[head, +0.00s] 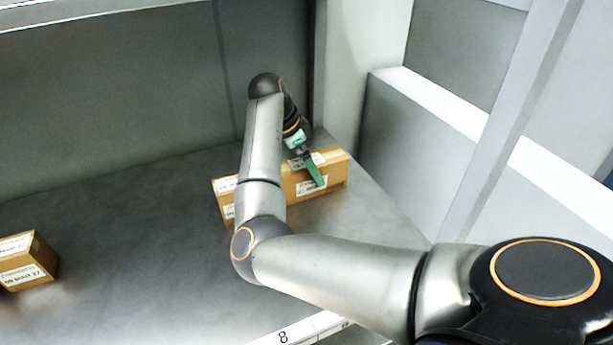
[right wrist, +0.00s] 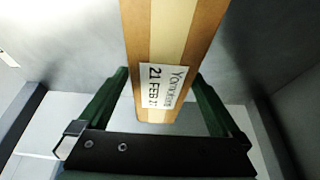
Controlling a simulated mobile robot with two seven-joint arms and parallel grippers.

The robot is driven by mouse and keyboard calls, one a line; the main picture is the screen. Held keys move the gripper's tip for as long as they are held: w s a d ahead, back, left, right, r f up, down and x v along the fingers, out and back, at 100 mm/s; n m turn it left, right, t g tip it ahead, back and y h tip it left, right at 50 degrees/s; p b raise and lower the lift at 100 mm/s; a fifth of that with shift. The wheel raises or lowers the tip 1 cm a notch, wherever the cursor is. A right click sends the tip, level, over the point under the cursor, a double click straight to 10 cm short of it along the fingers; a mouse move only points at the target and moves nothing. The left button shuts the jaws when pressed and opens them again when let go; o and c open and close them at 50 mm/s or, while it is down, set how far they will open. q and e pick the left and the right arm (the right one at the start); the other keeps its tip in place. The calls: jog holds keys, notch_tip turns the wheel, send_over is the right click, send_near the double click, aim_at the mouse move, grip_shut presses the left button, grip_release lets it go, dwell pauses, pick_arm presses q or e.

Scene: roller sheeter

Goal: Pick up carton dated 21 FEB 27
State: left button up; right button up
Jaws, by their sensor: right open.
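The carton dated 21 FEB (right wrist: 158,40) is brown with a pale tape strip and a white label; the year is hard to read. In the right wrist view it lies between the two green fingers of my right gripper (right wrist: 162,78), with gaps on both sides. In the head view my right gripper (head: 313,172) points down at this carton (head: 335,170), at the right of the shelf. The gripper is open, and its fingers partly cover the carton. My left gripper is out of view.
Brown cardboard with labels (head: 226,200) shows left of my arm; my arm hides whether it is a separate carton. Another carton (head: 28,262) stands at the far left of the grey shelf (head: 130,220). A white upright (head: 350,70) rises behind on the right.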

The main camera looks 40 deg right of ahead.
jog(key=shift+x, duration=1.15)
grip_shut()
